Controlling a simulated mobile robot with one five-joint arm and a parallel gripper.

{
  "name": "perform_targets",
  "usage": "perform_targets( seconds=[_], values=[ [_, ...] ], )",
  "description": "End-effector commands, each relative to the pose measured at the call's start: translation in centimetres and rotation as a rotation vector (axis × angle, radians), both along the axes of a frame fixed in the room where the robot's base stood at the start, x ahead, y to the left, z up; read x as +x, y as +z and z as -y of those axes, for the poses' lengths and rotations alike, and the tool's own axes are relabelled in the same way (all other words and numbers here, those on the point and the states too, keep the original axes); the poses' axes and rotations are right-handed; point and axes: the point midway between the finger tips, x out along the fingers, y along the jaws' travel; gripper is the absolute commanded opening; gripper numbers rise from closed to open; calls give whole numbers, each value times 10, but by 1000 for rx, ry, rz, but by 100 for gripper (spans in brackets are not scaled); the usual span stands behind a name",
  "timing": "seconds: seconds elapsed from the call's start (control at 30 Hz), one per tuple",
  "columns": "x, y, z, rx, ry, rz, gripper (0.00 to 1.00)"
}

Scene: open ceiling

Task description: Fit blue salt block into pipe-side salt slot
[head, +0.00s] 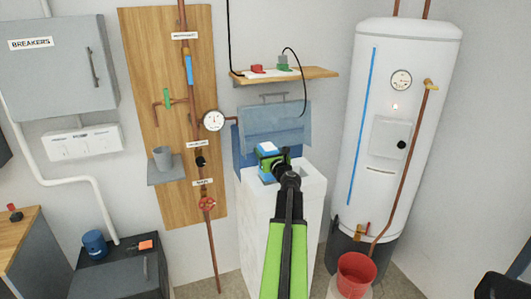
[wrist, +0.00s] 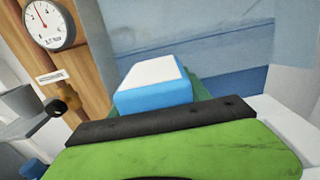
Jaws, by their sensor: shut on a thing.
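The blue salt block (head: 266,148) has a white top and is held over the left part of the white cabinet's top. In the wrist view the block (wrist: 150,98) stands just beyond my gripper's dark edge, its white face up. My gripper (head: 273,161) is shut on the block; its fingertips are mostly hidden. A green patch shows behind the block in the wrist view. The white cabinet (head: 257,222) has its blue-grey lid (head: 275,126) raised at the back. I cannot make out the pipe-side salt slot; the block and my gripper cover that area.
A pressure gauge (head: 213,120) and copper pipes on a wooden board (head: 143,60) stand left of the cabinet. A wooden shelf (head: 310,74) hangs above the lid. A white tank (head: 385,150) and a red bucket (head: 356,275) stand to the right.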

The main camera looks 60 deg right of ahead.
Motion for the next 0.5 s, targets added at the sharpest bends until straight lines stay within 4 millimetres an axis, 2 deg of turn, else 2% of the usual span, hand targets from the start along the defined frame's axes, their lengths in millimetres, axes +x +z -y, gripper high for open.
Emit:
perform_targets(
  seconds=[0.5],
  values=[
    [0, -11, 0, 1, 0, 2, 0]
  ],
)
